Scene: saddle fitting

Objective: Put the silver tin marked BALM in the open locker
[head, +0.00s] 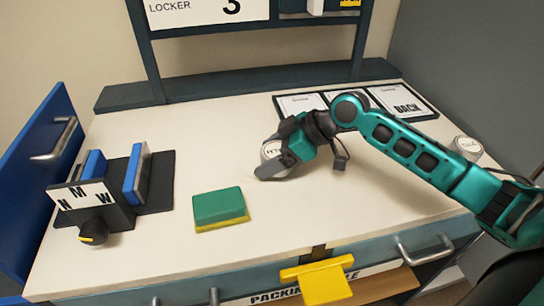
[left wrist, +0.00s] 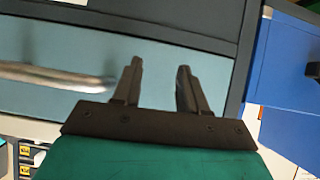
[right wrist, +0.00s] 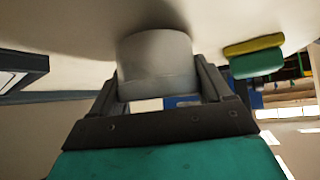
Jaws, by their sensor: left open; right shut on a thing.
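My right gripper (head: 276,165) is shut on a silver tin (head: 271,149) at the middle of the table. The tin has a pale lid with dark lettering that I cannot read surely. In the right wrist view the tin (right wrist: 155,65) sits between the fingers, close to the tabletop; I cannot tell whether it touches it. A second silver tin (head: 467,146) stands at the right behind my right arm, its lettering too small to read. My left gripper (left wrist: 157,88) is open and empty, in front of a light-blue drawer front. The inside of the open locker is not clearly shown.
A sign reading LOCKER 3 (head: 205,10) hangs on the rack at the back. A green and yellow sponge (head: 220,207) lies at front centre. A dark holder with blue pieces (head: 113,195) stands left, beside a blue panel with a handle (head: 45,170). Framed cards (head: 405,103) lie back right.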

